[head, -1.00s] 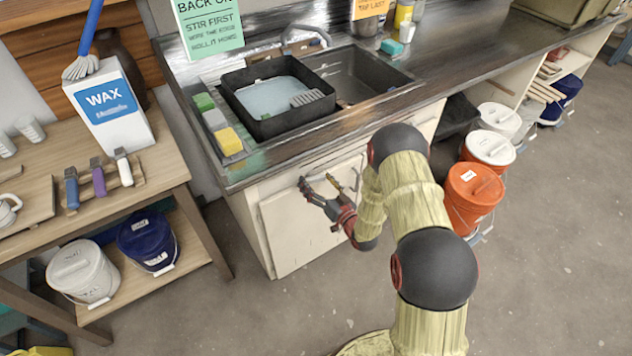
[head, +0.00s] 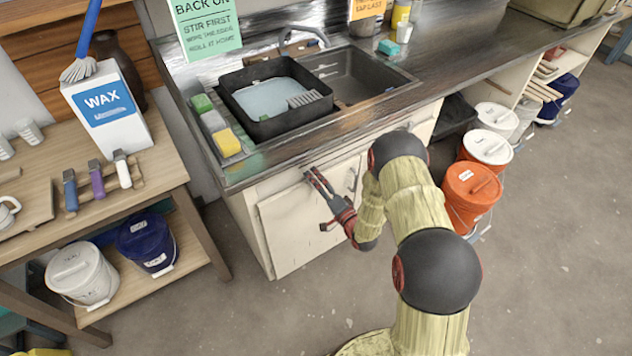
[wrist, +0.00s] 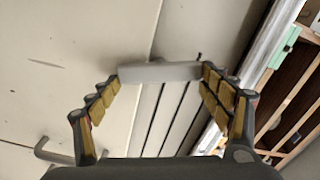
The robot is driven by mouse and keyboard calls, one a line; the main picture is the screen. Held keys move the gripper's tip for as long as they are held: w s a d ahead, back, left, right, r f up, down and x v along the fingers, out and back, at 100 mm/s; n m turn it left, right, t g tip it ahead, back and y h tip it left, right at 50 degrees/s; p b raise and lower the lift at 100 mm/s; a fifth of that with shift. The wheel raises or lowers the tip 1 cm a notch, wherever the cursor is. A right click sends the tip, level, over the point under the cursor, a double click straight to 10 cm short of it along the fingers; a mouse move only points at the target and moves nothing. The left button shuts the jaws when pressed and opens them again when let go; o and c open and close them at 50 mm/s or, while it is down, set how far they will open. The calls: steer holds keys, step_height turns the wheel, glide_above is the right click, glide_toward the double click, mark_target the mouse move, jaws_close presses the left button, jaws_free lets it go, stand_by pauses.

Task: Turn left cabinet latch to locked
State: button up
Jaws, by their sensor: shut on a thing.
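The left cabinet door (head: 295,232) is a pale panel under the sink counter, and it looks closed. My gripper (head: 314,176) is at its upper part, below the counter edge. In the wrist view, my gripper (wrist: 160,78) has its two padded fingers against the ends of a short grey bar, the latch (wrist: 160,72). The latch lies across a seam between pale panels, level in that picture. In the head view the latch is hidden behind my gripper. No lock marking can be read.
A bar handle (wrist: 55,152) stands out from the panel at lower left in the wrist view. The counter edge (head: 300,148) runs just above my gripper. An orange bucket (head: 470,195) stands to the right. The floor in front is open.

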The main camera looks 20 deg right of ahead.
steer(key=shift+d+f+m, duration=0.1)
steer(key=shift+m, duration=1.6)
steer(key=o, duration=1.1)
steer(key=shift+o, duration=0.3)
steer(key=shift+f, duration=0.1)
steer(key=v, duration=1.2)
